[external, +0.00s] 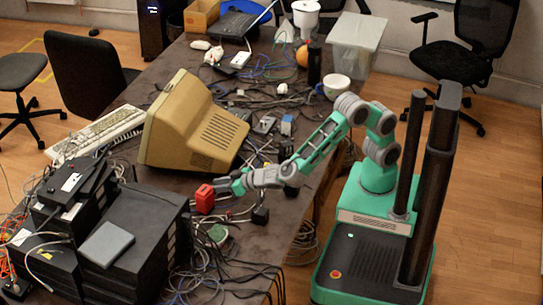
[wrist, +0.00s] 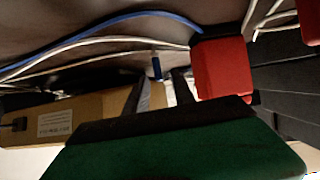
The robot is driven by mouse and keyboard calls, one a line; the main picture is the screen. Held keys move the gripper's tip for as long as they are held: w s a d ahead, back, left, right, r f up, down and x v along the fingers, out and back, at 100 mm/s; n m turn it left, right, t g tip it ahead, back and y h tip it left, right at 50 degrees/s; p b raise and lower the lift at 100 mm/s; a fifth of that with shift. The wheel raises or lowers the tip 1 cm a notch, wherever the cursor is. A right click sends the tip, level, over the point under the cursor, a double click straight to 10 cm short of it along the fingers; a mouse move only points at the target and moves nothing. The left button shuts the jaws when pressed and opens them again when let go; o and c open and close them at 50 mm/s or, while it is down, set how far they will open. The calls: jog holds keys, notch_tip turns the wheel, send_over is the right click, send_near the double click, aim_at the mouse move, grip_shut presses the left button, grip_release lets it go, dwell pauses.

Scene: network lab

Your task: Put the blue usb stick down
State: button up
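The blue usb stick (wrist: 156,67) is a small dark blue piece in the wrist view, near the table surface, just beyond the gap between my fingertips. My gripper (wrist: 163,80) shows two dark fingers standing apart, with a gap visible between the stick and each finger. Whether the stick rests fully on the table is hard to tell. In the external view my gripper (external: 222,186) is low over the cluttered table, beside a red box (external: 205,199). The stick cannot be made out there.
The red box also shows in the wrist view (wrist: 222,68), close right of my fingers. White and blue cables (wrist: 110,40) run across the table. A beige monitor (external: 190,125) stands behind my gripper, and black stacked devices (external: 135,235) stand at left. Little table is clear.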

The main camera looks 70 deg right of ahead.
jog(key=shift+s+r, duration=0.2)
jog(key=v, duration=1.1)
jog(key=shift+s, duration=0.25)
